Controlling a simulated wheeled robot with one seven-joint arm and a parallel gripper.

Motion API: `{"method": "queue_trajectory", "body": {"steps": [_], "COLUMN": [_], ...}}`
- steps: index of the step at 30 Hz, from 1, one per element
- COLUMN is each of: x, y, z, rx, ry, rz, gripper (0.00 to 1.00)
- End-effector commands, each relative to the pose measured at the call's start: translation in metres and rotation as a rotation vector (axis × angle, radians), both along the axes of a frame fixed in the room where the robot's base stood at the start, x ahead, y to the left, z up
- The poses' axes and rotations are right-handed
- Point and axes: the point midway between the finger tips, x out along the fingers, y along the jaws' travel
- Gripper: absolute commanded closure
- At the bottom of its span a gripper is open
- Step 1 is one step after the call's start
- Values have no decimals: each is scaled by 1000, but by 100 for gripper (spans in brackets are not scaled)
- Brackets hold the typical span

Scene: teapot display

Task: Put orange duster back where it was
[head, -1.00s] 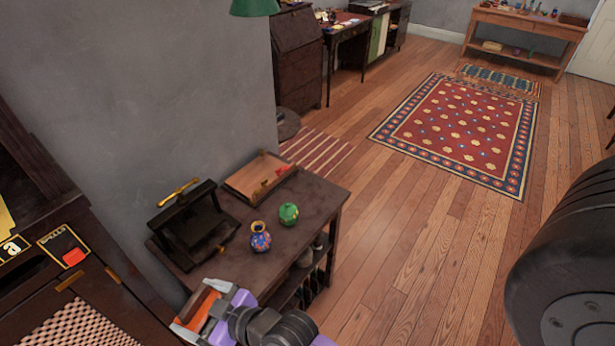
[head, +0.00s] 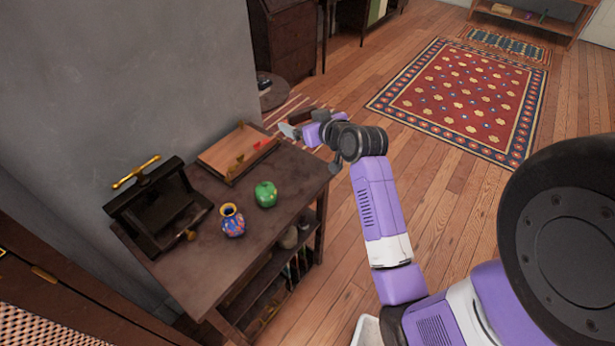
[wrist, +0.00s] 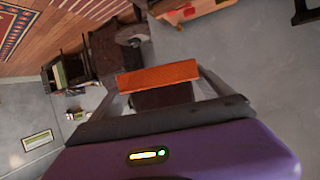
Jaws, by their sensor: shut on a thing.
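The orange duster (wrist: 158,75) shows in the wrist view as an orange block with a dark part below it. It sits between the fingers of my gripper (wrist: 165,88), which is shut on it. In the head view my gripper (head: 292,130) is at the far right corner of the dark wooden table (head: 265,225), by the wooden tray's side. The duster's orange face cannot be made out in the head view. Whether the duster touches anything is not clear.
On the table are a black press with a brass handle (head: 160,208), a blue patterned vase (head: 232,221), a green round pot (head: 265,194) and a wooden tray (head: 237,150). A grey wall (head: 110,90) stands behind. Open wooden floor and a red rug (head: 462,97) lie to the right.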

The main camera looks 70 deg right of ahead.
Motion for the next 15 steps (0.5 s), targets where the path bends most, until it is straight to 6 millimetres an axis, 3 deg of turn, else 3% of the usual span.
{"method": "queue_trajectory", "body": {"steps": [5, 15], "x": [-9, -10], "y": [-13, -13], "z": [-5, -84], "rx": [4, 6], "ry": [-2, -1], "rz": [-24, -25], "gripper": [47, 47]}}
